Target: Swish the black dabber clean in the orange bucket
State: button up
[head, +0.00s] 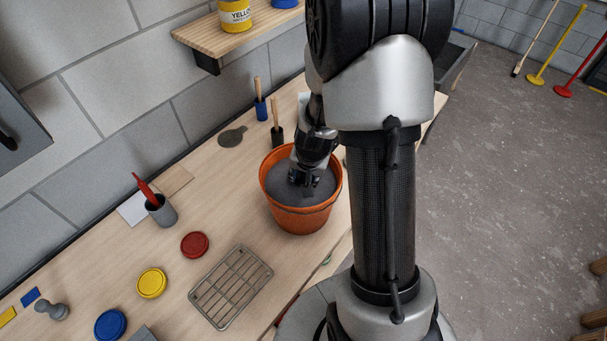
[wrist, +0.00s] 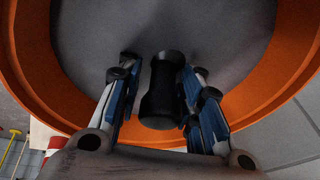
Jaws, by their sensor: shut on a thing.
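The orange bucket (head: 300,219) stands on the bench, filled with dark grey liquid, and its orange wall (wrist: 35,75) rings the wrist view. My gripper (head: 303,178) reaches down into it from above, inside the rim. In the wrist view my gripper (wrist: 160,82) has its blue-padded fingers on either side of the black dabber (wrist: 162,95) and is shut on it. The dabber's far end points towards the grey liquid. I cannot tell how deep it is in. In the head view the dabber is largely hidden by my gripper.
Behind the bucket stand a blue brush (head: 261,108) and a black brush (head: 277,135). A grey cup (head: 162,211), a red disc (head: 194,244), a yellow disc (head: 152,283) and a wire rack (head: 231,287) lie to the left. A shelf (head: 205,36) overhangs the back.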

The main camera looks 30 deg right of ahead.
jog(key=shift+r, duration=0.15)
notch_tip(320, 180, up, 9)
jog(key=d+p, duration=0.2)
jog(key=p, duration=0.6)
jog(key=shift+s+r, duration=0.15)
jog(key=shift+r, duration=0.1)
dwell(0.9)
notch_tip(320, 180, up, 5)
jog(key=p, duration=0.4)
jog(key=shift+p, duration=0.35)
